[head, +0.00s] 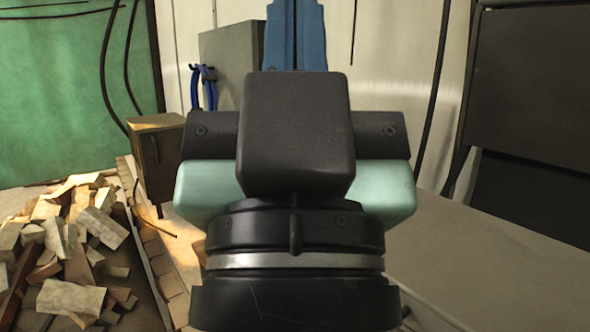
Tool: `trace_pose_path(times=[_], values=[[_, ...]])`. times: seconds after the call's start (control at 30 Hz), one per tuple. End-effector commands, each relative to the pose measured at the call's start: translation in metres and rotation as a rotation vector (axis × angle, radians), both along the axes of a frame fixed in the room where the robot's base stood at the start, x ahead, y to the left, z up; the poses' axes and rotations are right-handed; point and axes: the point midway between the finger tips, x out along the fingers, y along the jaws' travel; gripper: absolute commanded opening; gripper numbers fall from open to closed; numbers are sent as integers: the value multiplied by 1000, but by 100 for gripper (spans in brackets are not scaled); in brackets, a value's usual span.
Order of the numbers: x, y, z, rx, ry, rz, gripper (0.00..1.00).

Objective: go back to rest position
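My gripper (295,12) stands upright in the middle of the head view, above the dark wrist with its silver ring. Two blue fingers rise side by side behind a black block, with only a thin dark seam between them. They look shut, and I see nothing held between them. The fingertips come up to the top edge of the picture, and the black block hides the finger bases.
A heap of wooden blocks (72,243) lies at lower left. Behind it stand a brown box (158,150) and a green curtain (60,90). A grey cabinet (228,60) with blue cable is behind my gripper. Dark panels (530,85) and a bare grey surface (490,255) fill the right.

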Motion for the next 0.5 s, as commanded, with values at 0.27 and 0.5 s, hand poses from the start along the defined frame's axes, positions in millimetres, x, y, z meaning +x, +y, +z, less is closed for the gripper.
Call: trace_pose_path(times=[0.27, 0.5], values=[[1, 0, 97, -1, 2, -1, 0], [1, 1, 162, -1, 2, 0, 0]])
